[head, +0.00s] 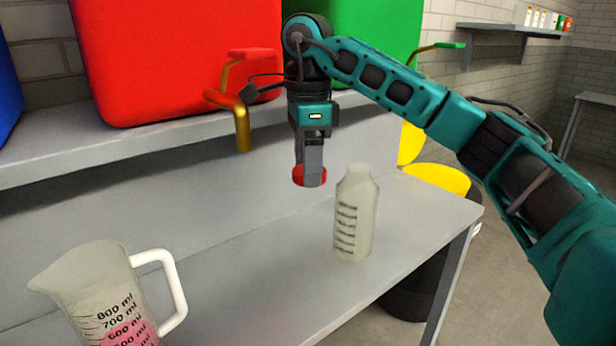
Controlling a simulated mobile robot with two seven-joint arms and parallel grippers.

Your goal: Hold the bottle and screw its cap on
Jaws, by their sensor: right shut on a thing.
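A translucent white bottle (354,220) with dark level marks stands upright on the grey bench. No cap sits on its neck. My right gripper (312,168) points down above the bench, to the left of the bottle's top and apart from it. It is shut on a red cap (300,177), which is partly hidden by the fingers. My left gripper is not in view.
A measuring jug (110,295) with pink liquid and a white handle stands at the front left of the grey bench (265,270). Red (175,60) and green (385,30) containers with taps stand on a raised shelf behind.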

